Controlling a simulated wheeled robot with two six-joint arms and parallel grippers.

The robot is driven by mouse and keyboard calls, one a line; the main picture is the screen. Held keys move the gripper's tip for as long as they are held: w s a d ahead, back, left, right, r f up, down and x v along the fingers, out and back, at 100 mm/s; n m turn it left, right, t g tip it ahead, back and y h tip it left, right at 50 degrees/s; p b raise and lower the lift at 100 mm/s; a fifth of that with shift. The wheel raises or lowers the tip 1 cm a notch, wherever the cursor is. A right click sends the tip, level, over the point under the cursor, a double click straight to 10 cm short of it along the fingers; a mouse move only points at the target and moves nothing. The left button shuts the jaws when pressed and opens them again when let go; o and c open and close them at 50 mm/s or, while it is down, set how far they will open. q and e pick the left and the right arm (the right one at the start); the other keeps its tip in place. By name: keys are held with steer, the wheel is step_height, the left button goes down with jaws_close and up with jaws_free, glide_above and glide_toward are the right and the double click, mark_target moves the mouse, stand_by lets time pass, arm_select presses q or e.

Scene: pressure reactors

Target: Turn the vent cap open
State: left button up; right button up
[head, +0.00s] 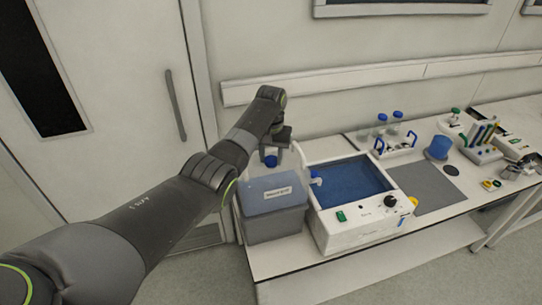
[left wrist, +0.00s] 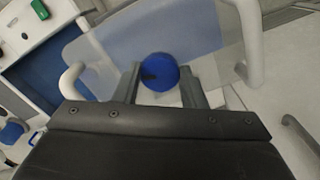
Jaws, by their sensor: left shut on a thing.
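The blue vent cap (head: 270,161) sits on top of a translucent carboy (head: 262,183) with pale bluish contents and a white label. My left arm reaches in from the left, and my left gripper (head: 277,148) is directly above the cap, pointing down. In the left wrist view, the left gripper's fingers (left wrist: 160,78) are on both sides of the round blue cap (left wrist: 160,66) and shut on it. A short dark mark shows on the cap's top. My right gripper is not in view.
The carboy stands in a grey bin (head: 275,226) at the bench's left end. Right beside it is a white water bath (head: 345,232) with a blue basin. Bottles (head: 396,118), a blue cup (head: 438,148) and a tube rack (head: 482,153) stand farther right. A wall is behind.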

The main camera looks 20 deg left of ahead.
arm_select(q)
steer(key=n, duration=0.4)
steer(key=shift+n, duration=0.3)
steer(key=n, duration=0.4)
steer(key=shift+n, duration=0.4)
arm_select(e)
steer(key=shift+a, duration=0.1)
arm_select(q)
steer(key=shift+w, duration=0.1)
steer(key=o, duration=1)
steer(key=shift+r, duration=0.1)
